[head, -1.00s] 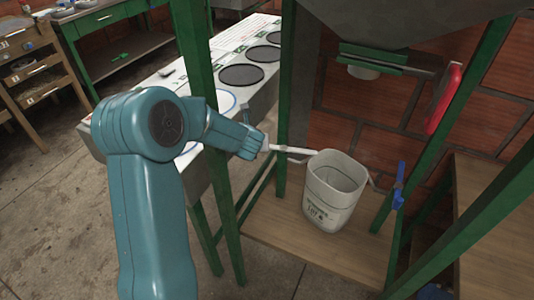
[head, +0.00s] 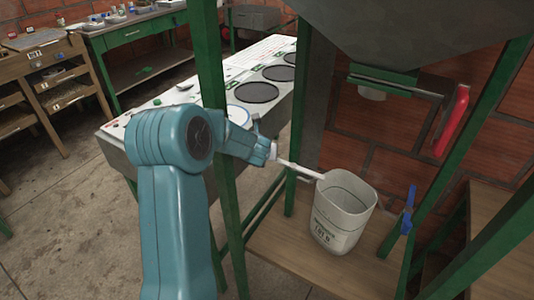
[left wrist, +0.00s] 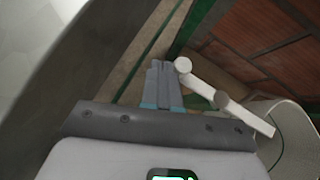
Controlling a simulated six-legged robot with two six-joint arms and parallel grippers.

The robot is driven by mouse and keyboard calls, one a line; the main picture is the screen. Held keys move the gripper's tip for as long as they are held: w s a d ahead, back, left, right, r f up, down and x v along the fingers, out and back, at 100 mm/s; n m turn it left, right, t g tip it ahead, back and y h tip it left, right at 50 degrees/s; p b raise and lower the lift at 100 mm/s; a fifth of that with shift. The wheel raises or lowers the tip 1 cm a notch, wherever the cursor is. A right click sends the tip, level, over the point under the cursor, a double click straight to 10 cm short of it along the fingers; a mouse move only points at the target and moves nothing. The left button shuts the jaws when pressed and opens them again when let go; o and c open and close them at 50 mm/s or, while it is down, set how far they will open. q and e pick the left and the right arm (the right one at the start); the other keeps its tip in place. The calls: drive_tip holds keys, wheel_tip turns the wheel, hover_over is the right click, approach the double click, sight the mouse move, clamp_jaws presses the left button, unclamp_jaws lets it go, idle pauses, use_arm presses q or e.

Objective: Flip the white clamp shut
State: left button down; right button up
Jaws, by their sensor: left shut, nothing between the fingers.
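The white clamp (head: 303,169) is a thin pale bar with a rounded knob at its left end. It slopes down to the right and reaches the rim of the white bucket (head: 338,236). In the left wrist view the clamp (left wrist: 205,90) shows its round end, a joint partway along, and its far end at the bucket rim. My left gripper (head: 270,152) is at the clamp's left end. Its fingers (left wrist: 163,70) are together and empty, just left of the round end; I cannot tell if they touch it. My right gripper is not in view.
The bucket stands on a wooden platform (head: 285,240) inside a green metal frame (head: 222,200). A blue clamp handle (head: 409,207) is right of the bucket, and a red handle (head: 452,120) is above it. A grey hopper (head: 420,35) hangs overhead.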

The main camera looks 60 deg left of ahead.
use_arm(q)
drive_tip(key=shift+r, duration=0.1)
drive_tip(key=p+v, duration=0.4)
drive_tip(key=v, duration=1.2)
drive_tip(key=shift+s+d, duration=0.15)
